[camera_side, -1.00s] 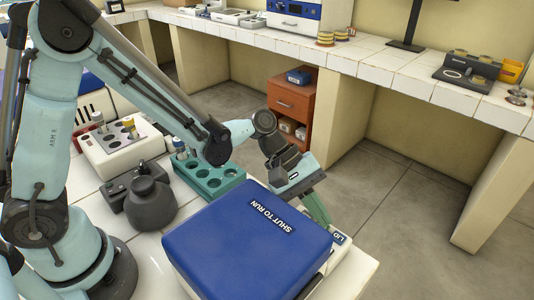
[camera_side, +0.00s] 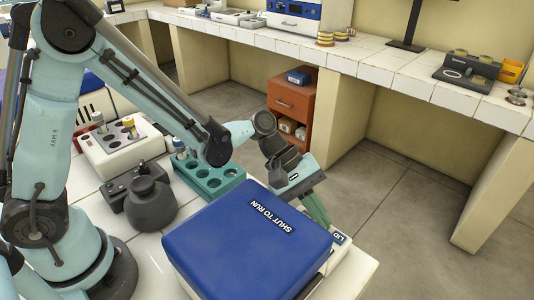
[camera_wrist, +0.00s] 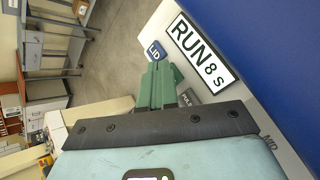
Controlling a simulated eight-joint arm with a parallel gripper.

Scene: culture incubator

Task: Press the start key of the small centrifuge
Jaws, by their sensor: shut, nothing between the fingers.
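The small centrifuge has a blue lid (camera_side: 245,245) marked SHUT TO RUN, and the lid is down. Its light front panel shows in the wrist view with a RUN 8 s label (camera_wrist: 199,50), a blue LID key (camera_wrist: 155,50) and a grey key (camera_wrist: 188,97) whose lettering is partly covered. My gripper (camera_side: 320,219) is shut and empty, at the panel edge beside the lid. In the wrist view its green fingertips (camera_wrist: 160,68) lie just short of the LID key. I cannot tell whether they touch the panel. No key marked start is visible; my fingers and palm hide part of the panel.
A teal tube rack (camera_side: 207,181), a dark round-bodied device (camera_side: 150,203) and a white tube block (camera_side: 125,155) stand behind the centrifuge on the white bench. Open floor (camera_side: 390,220) lies right of the bench, with an orange drawer unit (camera_side: 291,108) beyond.

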